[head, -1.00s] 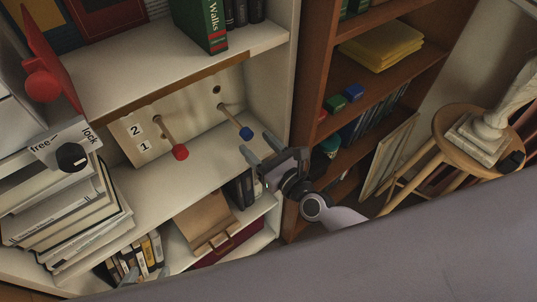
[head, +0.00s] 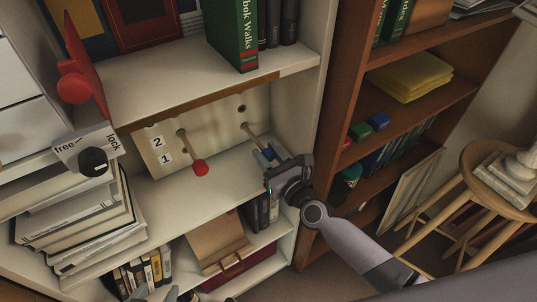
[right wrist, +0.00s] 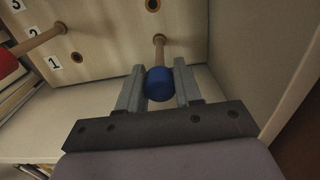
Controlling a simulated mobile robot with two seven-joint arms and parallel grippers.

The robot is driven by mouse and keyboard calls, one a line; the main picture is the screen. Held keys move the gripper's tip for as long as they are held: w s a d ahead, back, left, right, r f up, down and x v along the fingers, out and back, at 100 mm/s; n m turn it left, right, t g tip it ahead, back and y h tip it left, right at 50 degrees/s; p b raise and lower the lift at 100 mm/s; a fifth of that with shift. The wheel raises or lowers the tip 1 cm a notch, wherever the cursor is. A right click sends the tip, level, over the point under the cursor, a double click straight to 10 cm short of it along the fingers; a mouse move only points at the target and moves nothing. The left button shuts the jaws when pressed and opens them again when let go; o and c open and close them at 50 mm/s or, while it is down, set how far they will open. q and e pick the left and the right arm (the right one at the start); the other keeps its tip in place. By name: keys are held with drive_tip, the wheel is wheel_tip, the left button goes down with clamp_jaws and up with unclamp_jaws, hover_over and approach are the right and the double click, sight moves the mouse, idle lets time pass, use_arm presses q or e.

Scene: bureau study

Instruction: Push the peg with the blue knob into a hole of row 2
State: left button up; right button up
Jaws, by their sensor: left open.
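The peg with the blue knob (right wrist: 159,84) sticks out of the upright panel (head: 210,128), at the right end of the row labelled 1. In the head view its wooden shaft (head: 256,134) shows, while the knob is mostly hidden by my right gripper (head: 267,156). In the right wrist view the fingers of my right gripper (right wrist: 159,88) are closed on both sides of the blue knob. A hole (right wrist: 153,4) of row 2 is empty above that peg. My left gripper (head: 165,293) shows only partly at the bottom edge, open, far from the panel.
A peg with a red knob (head: 199,167) sticks out of row 2, left of the blue one. The panel stands in a shelf compartment, with a shelf board (head: 220,82) above. A free/lock dial (head: 93,161) and stacked books (head: 85,220) are on the left.

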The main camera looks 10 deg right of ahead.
clamp_jaws()
drive_tip(key=shift+s, duration=0.15)
drive_tip(key=shift+p+v, duration=0.3)
drive_tip(key=shift+v, duration=2.8)
drive_tip(key=shift+r, duration=0.2)
